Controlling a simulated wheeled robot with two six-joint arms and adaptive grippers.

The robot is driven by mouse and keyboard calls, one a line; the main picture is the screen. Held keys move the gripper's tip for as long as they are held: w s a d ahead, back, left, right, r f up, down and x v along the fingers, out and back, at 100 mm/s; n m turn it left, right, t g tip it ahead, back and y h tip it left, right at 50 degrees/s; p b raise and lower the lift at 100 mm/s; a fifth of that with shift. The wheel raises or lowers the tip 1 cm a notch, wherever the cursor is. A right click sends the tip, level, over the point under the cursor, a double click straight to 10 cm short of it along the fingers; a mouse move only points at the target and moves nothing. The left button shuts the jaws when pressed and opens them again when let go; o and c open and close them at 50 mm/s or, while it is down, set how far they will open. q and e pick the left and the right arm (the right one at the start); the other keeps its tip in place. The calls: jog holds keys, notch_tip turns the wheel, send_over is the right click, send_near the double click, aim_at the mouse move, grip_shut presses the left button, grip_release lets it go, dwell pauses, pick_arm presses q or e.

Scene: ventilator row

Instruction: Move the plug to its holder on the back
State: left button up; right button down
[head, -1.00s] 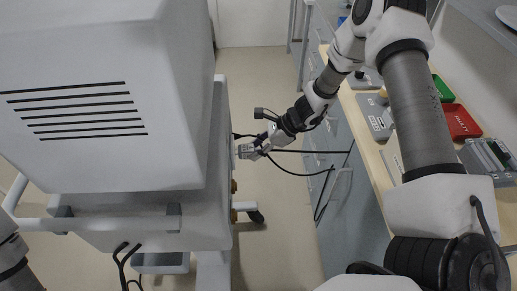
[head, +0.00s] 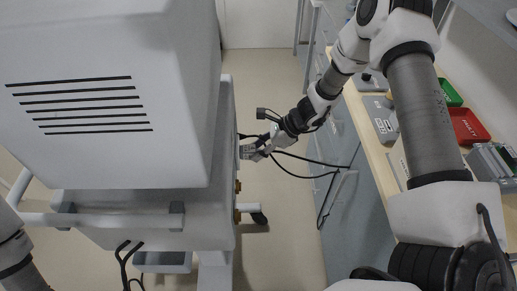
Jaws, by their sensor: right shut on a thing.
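The ventilator (head: 110,125) is a large white-grey cart filling the left of the head view, with a slotted panel facing me. My right gripper (head: 249,152) is at the ventilator's right edge, shut on the plug, which is mostly hidden by the fingers. A black cord (head: 310,160) runs from the gripper to the right, toward the cabinet fronts. I cannot tell whether the plug touches the ventilator. I cannot make out the holder clearly. My left arm shows only at the lower left edge; its gripper is out of view.
Brass fittings (head: 237,187) stick out of the ventilator's right side below the gripper. A handle rail (head: 120,221) crosses its near side. A bench (head: 374,155) on the right carries a green bin (head: 448,92), a red bin (head: 468,126) and grey devices. Open floor lies between.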

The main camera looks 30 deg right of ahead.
jog(key=c, duration=0.7)
grip_release()
jog(key=shift+o, duration=0.2)
jog(key=v, duration=1.2)
